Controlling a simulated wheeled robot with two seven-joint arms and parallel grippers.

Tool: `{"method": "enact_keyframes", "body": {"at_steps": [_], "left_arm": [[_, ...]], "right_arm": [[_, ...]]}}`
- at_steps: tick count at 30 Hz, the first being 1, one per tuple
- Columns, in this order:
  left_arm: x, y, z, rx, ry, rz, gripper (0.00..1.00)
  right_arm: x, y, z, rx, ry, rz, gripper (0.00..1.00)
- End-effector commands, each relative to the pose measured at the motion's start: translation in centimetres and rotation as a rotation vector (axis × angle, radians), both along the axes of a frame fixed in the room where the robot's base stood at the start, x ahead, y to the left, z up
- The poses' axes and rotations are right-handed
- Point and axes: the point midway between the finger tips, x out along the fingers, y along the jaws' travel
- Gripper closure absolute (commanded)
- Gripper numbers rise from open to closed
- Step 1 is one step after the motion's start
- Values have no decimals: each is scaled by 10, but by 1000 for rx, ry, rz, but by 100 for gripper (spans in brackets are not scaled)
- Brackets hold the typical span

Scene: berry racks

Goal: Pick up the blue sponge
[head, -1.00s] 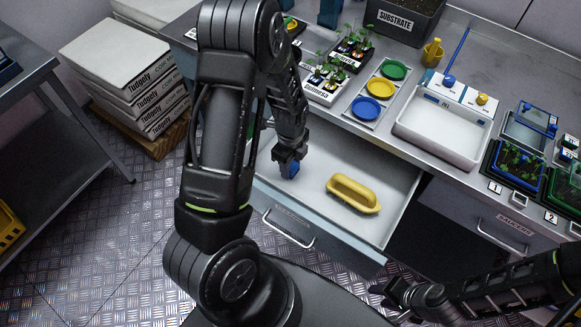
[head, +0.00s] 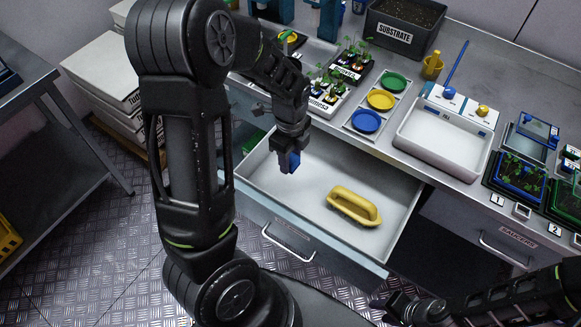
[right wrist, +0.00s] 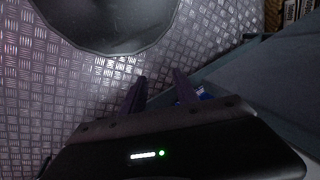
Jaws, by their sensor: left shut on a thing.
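The blue sponge (head: 291,163) is between the fingers of my left gripper (head: 288,157), in the head view. The gripper is shut on it and holds it over the open drawer, mostly hidden by the fingers. My right gripper (head: 383,306) is at the lower right of the head view, in front of the drawer and away from the sponge. In the right wrist view its two fingers (right wrist: 160,92) stand apart with nothing between them.
The open drawer (head: 397,224) also holds a yellow boat-shaped tray (head: 354,207). A green item (head: 253,141) lies at its left end. On the bench above are a white basin (head: 443,135), coloured dishes (head: 380,99), seedling trays and a substrate box (head: 402,26).

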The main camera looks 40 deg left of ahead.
Motion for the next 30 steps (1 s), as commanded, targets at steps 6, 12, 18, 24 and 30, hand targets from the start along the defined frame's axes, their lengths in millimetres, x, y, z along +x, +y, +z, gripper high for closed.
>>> {"method": "enact_keyframes", "body": {"at_steps": [6,12,18,24,30], "left_arm": [[0,0,5,0,0,0,98],[0,0,4,0,0,0,98],[0,0,4,0,0,0,98],[0,0,4,0,0,0,76],[0,0,4,0,0,0,92]], "right_arm": [[0,0,0,0,0,0,64],[0,0,0,0,0,0,64],[0,0,0,0,0,0,64],[0,0,0,0,0,0,64],[0,0,0,0,0,0,64]]}}
